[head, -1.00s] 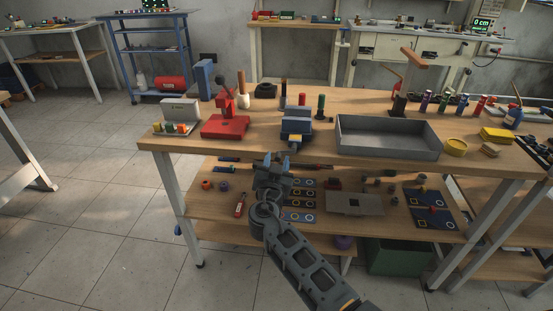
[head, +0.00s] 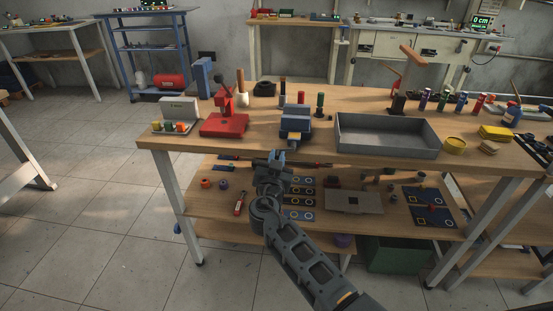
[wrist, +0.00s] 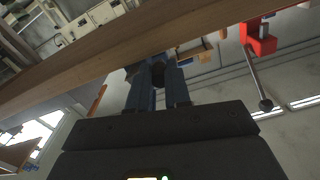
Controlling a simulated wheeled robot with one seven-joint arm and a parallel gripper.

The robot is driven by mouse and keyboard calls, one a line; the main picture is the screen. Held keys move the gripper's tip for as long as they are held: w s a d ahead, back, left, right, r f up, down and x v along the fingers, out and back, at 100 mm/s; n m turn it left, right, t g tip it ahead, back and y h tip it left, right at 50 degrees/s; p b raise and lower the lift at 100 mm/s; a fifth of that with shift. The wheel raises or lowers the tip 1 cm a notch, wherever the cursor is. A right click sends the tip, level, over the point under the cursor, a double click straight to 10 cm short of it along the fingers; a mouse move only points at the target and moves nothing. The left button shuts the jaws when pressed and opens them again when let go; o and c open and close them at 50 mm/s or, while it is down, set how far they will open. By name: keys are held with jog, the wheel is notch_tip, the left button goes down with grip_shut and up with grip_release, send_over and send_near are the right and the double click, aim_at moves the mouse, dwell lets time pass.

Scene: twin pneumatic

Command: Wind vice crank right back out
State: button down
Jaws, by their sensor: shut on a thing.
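The blue vice (head: 296,122) sits on the wooden bench near its front edge, left of the grey tray. My gripper (head: 279,157) is at the front edge, just below and in front of the vice. In the wrist view my gripper's blue fingers (wrist: 158,82) are shut on a small dark round piece, the vice crank (wrist: 158,74). Most of the crank is hidden by the fingers, and I cannot make out its angle. In the head view my gripper hides it.
The bench edge (wrist: 110,55) crosses close above my fingers in the wrist view. A red press (head: 224,122) stands left of the vice, a grey tray (head: 386,150) right. The lower shelf (head: 205,205) holds tools and blue boards. Floor in front is clear.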

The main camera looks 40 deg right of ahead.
jog(key=shift+f+b, duration=0.15)
jog(key=shift+b, duration=0.15)
